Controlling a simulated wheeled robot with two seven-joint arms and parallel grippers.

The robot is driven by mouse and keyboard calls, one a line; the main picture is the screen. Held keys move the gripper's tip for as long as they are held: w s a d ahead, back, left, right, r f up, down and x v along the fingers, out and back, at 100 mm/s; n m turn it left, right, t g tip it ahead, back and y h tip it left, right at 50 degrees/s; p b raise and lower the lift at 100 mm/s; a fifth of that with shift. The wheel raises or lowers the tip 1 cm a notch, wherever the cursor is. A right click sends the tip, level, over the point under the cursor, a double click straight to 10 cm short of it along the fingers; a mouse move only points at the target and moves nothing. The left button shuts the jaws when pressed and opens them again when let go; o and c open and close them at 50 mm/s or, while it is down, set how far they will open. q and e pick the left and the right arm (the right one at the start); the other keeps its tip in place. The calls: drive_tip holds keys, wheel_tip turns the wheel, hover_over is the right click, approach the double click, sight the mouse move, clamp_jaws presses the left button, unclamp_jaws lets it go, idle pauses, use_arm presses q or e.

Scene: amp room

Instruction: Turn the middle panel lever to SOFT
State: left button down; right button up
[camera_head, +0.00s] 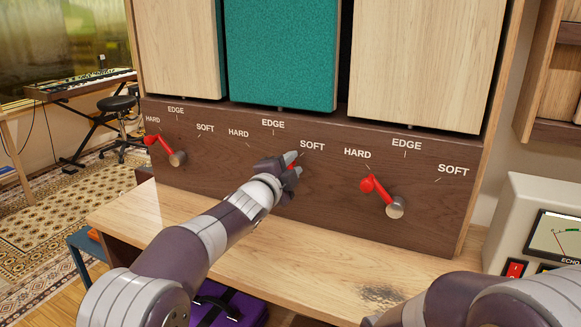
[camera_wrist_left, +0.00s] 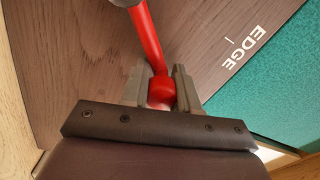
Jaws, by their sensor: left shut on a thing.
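The middle panel lever is red. In the head view my left gripper (camera_head: 294,164) is shut on this lever, just below and left of the middle SOFT label (camera_head: 312,146). The hand hides most of the lever and its pivot, so I cannot tell its exact setting. The middle EDGE label shows in the wrist view (camera_wrist_left: 243,47). My right gripper is out of view; part of that arm is at lower right.
The left red lever (camera_head: 158,143) and right red lever (camera_head: 376,189) both point toward their HARD labels. The wooden bench top (camera_head: 330,270) below the panel is mostly clear. A pale meter box (camera_head: 520,215) stands at the right. A teal panel (camera_head: 282,55) is above.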

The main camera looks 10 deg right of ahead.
use_arm(q)
drive_tip(key=c, duration=1.2)
unclamp_jaws()
drive_tip(key=shift+a, duration=0.1)
drive_tip(key=o, duration=0.3)
drive_tip(key=shift+w, duration=0.15)
drive_tip(key=shift+o, duration=0.2)
